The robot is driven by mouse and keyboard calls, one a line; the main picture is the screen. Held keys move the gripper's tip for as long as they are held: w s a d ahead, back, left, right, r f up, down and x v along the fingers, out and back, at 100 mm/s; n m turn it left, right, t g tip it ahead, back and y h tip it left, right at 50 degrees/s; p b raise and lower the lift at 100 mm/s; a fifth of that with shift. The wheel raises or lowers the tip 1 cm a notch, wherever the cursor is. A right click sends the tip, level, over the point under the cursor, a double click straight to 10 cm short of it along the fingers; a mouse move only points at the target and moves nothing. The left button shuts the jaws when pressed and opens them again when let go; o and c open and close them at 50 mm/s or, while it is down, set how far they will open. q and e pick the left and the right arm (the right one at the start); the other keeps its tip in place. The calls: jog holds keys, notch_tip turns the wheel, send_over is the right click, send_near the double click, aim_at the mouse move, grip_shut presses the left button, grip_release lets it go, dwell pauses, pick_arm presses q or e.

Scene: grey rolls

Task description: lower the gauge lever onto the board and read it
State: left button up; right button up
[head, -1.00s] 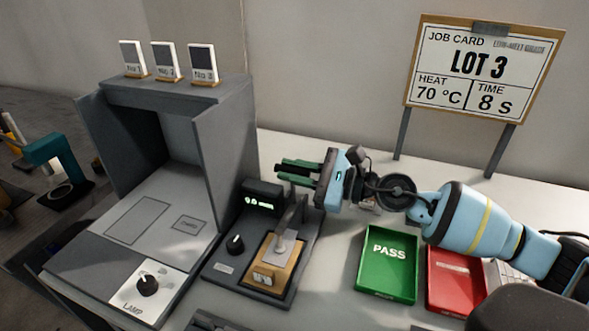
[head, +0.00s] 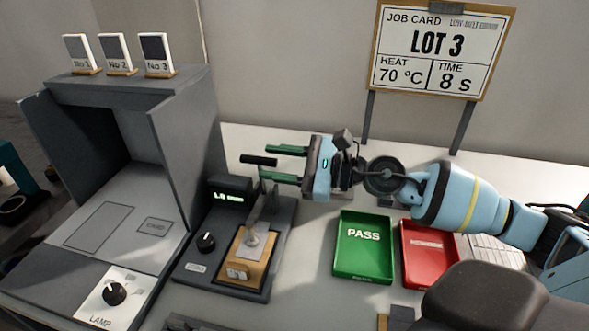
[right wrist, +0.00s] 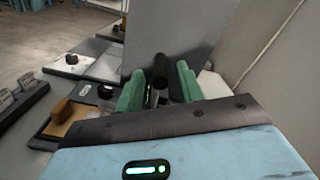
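The display digits are too blurred to read surely. The gauge lever (head: 258,160) stands raised, with a dark handle at its top. My right gripper (head: 275,163) is open, its green fingers pointing left, tips close to the handle. In the right wrist view the handle (right wrist: 160,70) shows between the two fingers, with no clear contact. My left gripper is out of view.
A grey lamp booth (head: 190,120) stands left, with numbered cards (head: 115,52) on top and a lamp knob (head: 115,292) in front. A green PASS tray (head: 363,265) and a red tray (head: 428,270) lie right of the gauge. A job card (head: 440,50) stands behind, reading LOT 3, 70 °C, 8 s.

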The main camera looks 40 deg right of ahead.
pick_arm(q)
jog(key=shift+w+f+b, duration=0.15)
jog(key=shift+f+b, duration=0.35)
jog(key=shift+b, duration=0.1)
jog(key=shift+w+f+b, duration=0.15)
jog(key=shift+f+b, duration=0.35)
jog(key=shift+b, duration=0.1)
pick_arm(e)
jog(key=shift+v, duration=2.3)
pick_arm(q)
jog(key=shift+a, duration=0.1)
